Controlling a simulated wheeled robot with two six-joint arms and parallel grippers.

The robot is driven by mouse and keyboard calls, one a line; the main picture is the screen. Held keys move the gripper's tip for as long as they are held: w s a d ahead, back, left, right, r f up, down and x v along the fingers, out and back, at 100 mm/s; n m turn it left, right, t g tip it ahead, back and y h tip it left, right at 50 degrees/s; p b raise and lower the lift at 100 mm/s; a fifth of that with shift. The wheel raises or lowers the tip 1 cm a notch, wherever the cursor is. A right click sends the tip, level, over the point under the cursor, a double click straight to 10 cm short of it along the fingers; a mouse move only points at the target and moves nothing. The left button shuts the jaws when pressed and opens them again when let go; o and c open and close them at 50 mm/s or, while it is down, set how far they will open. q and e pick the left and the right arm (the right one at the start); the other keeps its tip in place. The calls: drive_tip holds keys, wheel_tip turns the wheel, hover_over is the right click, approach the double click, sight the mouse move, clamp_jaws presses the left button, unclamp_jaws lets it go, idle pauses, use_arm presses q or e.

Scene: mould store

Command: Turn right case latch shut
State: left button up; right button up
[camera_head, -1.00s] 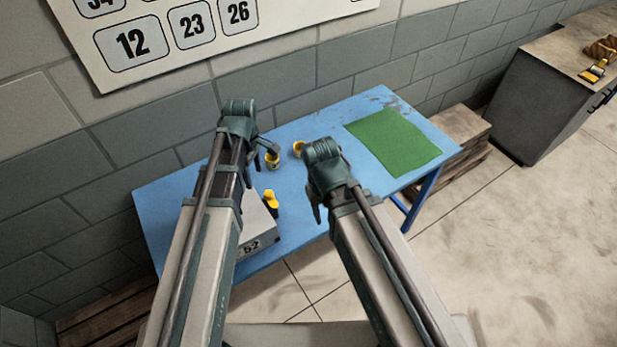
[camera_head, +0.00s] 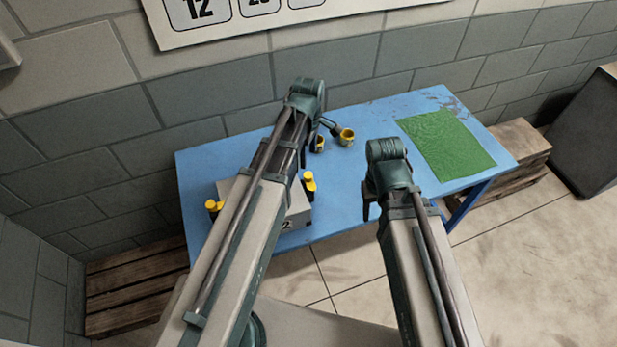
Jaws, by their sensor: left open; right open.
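The grey case (camera_head: 298,212) sits on the left part of the blue table, partly hidden behind my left arm. Its right latch (camera_head: 309,184), yellow and black, shows at the case's right side, just right of my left arm. The left latch (camera_head: 213,208), also yellow, shows at the case's left side. I cannot tell how either latch is turned. My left gripper (camera_head: 329,126) is open, beyond the case and close to two yellow cups in the picture. My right gripper (camera_head: 367,208) is open, right of the case and apart from it, its fingers mostly hidden.
The blue table (camera_head: 345,208) stands against a grey block wall. Two yellow cups (camera_head: 346,138) are near its middle and a green mat (camera_head: 445,147) lies at its right. Wooden pallets (camera_head: 135,290) are on the floor at the left, more at the right. A dark cabinet (camera_head: 590,135) stands far right.

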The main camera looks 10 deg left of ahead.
sight(308, 175)
use_arm(q)
wheel_tip(308, 175, down, 9)
drive_tip(key=b, duration=0.8)
drive_tip(key=shift+f, duration=0.2)
drive_tip(key=shift+r, duration=0.1)
clamp_jaws()
